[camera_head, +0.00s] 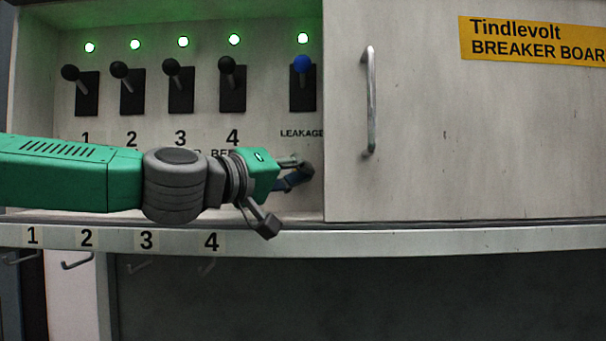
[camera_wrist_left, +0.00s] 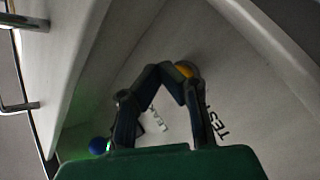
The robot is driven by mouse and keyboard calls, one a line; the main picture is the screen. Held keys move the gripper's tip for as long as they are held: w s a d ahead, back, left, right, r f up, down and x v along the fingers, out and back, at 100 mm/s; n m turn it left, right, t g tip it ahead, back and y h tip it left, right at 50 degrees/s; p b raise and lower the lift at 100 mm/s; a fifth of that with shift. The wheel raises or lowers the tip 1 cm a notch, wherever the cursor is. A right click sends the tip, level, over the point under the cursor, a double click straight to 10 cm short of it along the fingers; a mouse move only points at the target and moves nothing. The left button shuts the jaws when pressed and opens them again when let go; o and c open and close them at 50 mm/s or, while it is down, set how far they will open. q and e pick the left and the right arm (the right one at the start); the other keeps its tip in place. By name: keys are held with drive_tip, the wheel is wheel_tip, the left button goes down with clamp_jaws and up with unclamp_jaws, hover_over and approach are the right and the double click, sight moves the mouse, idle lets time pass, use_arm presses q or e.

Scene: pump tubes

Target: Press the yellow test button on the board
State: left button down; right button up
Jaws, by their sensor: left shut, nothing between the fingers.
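The yellow test button (camera_wrist_left: 184,70) shows in the left wrist view as a small yellow patch at the fingertips, partly covered by them. The lettering TEST (camera_wrist_left: 220,122) is on the board beside it. My left gripper (camera_head: 292,182) is shut and empty, below the LEAKAGE label in the head view, where the button cannot be seen. Its fingertips also show in the left wrist view (camera_wrist_left: 177,75), overlapping the button; I cannot tell whether they touch or press it. The breaker board (camera_head: 205,20) stands open at this section. My right gripper is not in view.
Several black-knobbed switches (camera_head: 172,67) and a blue-knobbed leakage switch (camera_head: 302,64) sit above my arm under lit green lamps. A pale panel (camera_head: 450,150) with a metal handle (camera_head: 370,100) borders the opening on the right. A ledge (camera_head: 400,240) with numbered hooks runs below.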

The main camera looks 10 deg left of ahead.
use_arm(q)
drive_tip(key=shift+w+a+r, duration=0.15)
drive_tip(key=shift+w+a, duration=0.05)
drive_tip(key=shift+w, duration=0.75)
idle(1.5)
drive_tip(key=shift+s+d, duration=0.2)
drive_tip(key=shift+s, duration=0.8)
drive_tip(key=shift+s, duration=0.1)
drive_tip(key=shift+s+d, duration=0.1)
drive_tip(key=shift+s, duration=0.15)
drive_tip(key=shift+s+d+b, duration=0.2)
drive_tip(key=shift+s+b, duration=0.05)
drive_tip(key=shift+s, duration=0.8)
drive_tip(key=shift+s+d+b, duration=0.2)
drive_tip(key=shift+s, duration=0.85)
